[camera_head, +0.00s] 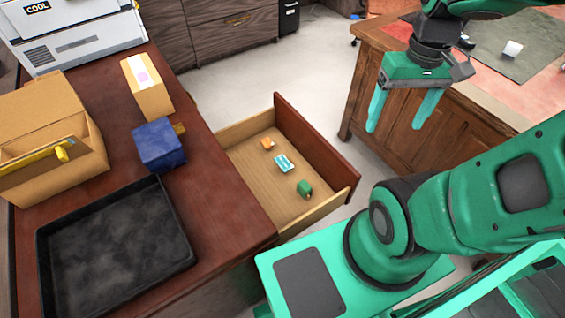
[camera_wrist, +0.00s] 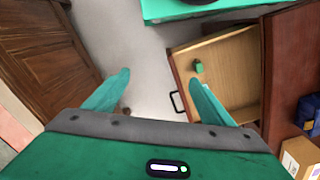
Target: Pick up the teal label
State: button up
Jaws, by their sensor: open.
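The teal label (camera_head: 284,163) is a small flat teal piece with a white marking. It lies on the floor of the open wooden drawer (camera_head: 245,170), between an orange item (camera_head: 267,143) and a green block (camera_head: 304,188). My gripper (camera_head: 394,128) is open and empty, with its teal fingers pointing down, to the right of the drawer in the head view. In the wrist view the fingers of my gripper (camera_wrist: 160,76) are spread, and the drawer with the green block (camera_wrist: 198,66) lies at the right. I cannot make out the label there; the right finger covers part of the drawer.
The drawer's dark front panel (camera_head: 318,151) and raised walls surround the items. A desk at the left holds a black tray (camera_head: 118,248), a blue box (camera_head: 158,146) and cardboard boxes. A wooden desk (camera_head: 390,115) stands at the right.

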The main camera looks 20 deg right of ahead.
jog(key=w+a+f+n, duration=0.2)
jog(key=w+f+n, duration=0.2)
jog(key=w+n, duration=0.25)
jog(key=n, duration=1.7)
send_over(285, 162)
notch_tip(285, 162, down, 17)
jog(key=shift+d+f, duration=0.1)
jog(key=shift+f, duration=5.25)
jog(key=shift+f, duration=0.2)
jog(key=c, duration=1.1)
